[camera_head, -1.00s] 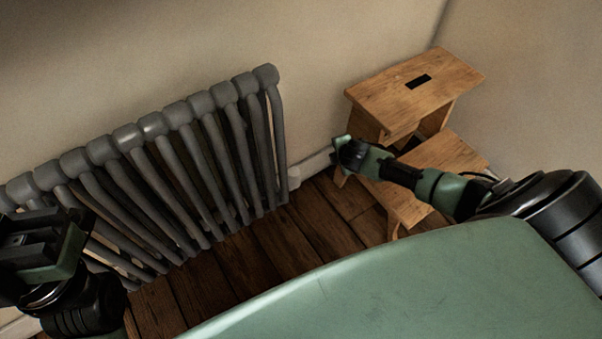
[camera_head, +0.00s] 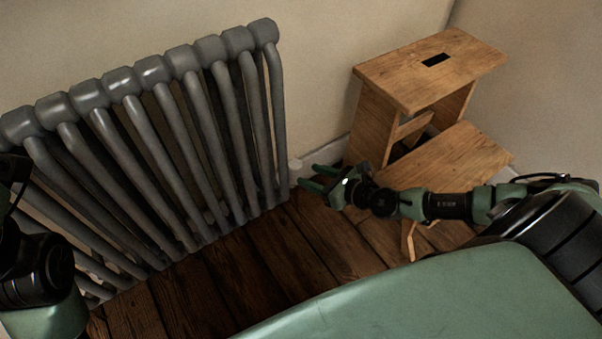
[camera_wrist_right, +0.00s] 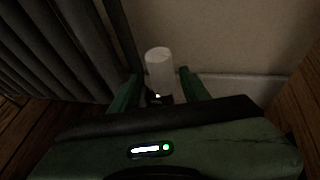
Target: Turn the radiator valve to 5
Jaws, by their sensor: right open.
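The radiator valve is a small pale knob (camera_head: 295,165) low at the right end of the grey radiator (camera_head: 165,125), near the wall. In the right wrist view the valve (camera_wrist_right: 159,68) is a whitish cylinder, with no number readable. My right gripper (camera_head: 308,177) is open, its green fingers pointing left at the valve from close by. In the right wrist view the valve appears between the fingertips (camera_wrist_right: 161,76), with a gap visible on each side. My left arm is at the left edge; its gripper (camera_head: 12,172) is dark and cut off.
A wooden step stool (camera_head: 430,70) stands right of the radiator, close behind my right arm. A white skirting board (camera_wrist_right: 235,87) runs along the wall beside the valve. Dark floorboards (camera_head: 260,260) are clear in front of the radiator. My green body fills the lower right.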

